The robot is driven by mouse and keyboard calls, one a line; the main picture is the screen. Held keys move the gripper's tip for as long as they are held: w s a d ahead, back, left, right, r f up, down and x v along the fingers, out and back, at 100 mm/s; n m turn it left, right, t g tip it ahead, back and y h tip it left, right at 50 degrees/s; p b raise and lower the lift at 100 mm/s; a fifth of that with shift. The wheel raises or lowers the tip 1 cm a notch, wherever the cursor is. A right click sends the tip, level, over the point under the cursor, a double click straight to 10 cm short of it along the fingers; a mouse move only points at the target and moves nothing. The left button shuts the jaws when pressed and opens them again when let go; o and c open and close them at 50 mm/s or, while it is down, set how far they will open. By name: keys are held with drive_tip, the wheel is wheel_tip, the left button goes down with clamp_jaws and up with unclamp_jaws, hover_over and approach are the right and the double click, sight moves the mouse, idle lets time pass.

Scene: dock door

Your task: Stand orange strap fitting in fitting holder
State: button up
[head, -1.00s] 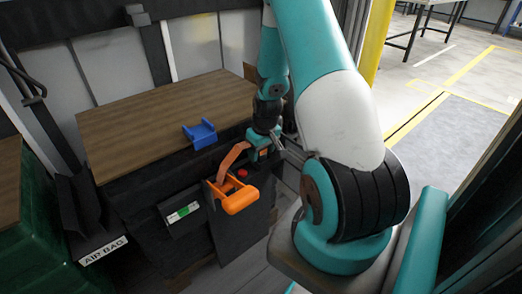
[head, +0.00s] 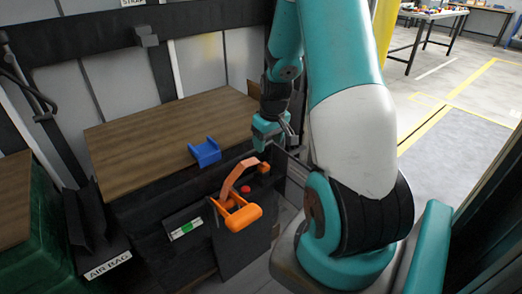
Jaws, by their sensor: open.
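The orange strap fitting (head: 240,215) shows as a chunky orange handle-like body at the front of the dark stand. A paler orange strap (head: 236,175) arches up from it to a small orange end piece (head: 264,169). A blue U-shaped cradle (head: 205,152), which looks like a holder, sits on the front edge of the wooden top, apart from the orange parts. I cannot tell for sure that it is the fitting holder. My gripper (head: 263,149) is open, points down and is just above the small orange end piece, apparently clear of it. Its fingertips are partly hidden.
The wooden top (head: 150,130) is mostly clear. A red button (head: 246,188) and a green-marked label (head: 186,229) are on the dark stand. A green bin (head: 50,225) is at left, beside an AIR BAG sign (head: 108,265). Open floor lies at right.

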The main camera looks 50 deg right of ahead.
drive_tip(key=w+a+r+n+y, duration=0.1)
drive_tip(key=a+r+n, duration=0.1)
drive_tip(key=a+r, duration=0.65)
drive_tip(key=w+a+r+n+y, duration=0.1)
drive_tip(key=a+r+n+y, duration=0.15)
drive_tip(key=a, duration=1.15)
drive_tip(key=s+a+r+n+g, duration=0.1)
drive_tip(key=s+a+r+n, duration=0.1)
drive_tip(key=s+a, duration=0.5)
drive_tip(key=s+a+r+n+y, duration=0.1)
drive_tip(key=s+a+r+n, duration=0.2)
drive_tip(key=s+a+r, duration=0.2)
drive_tip(key=s+a, duration=0.3)
drive_tip(key=shift+s+a+g, duration=0.25)
drive_tip(key=shift+a+g, duration=0.05)
drive_tip(key=shift+g, duration=0.1)
drive_tip(key=shift+d, duration=0.1)
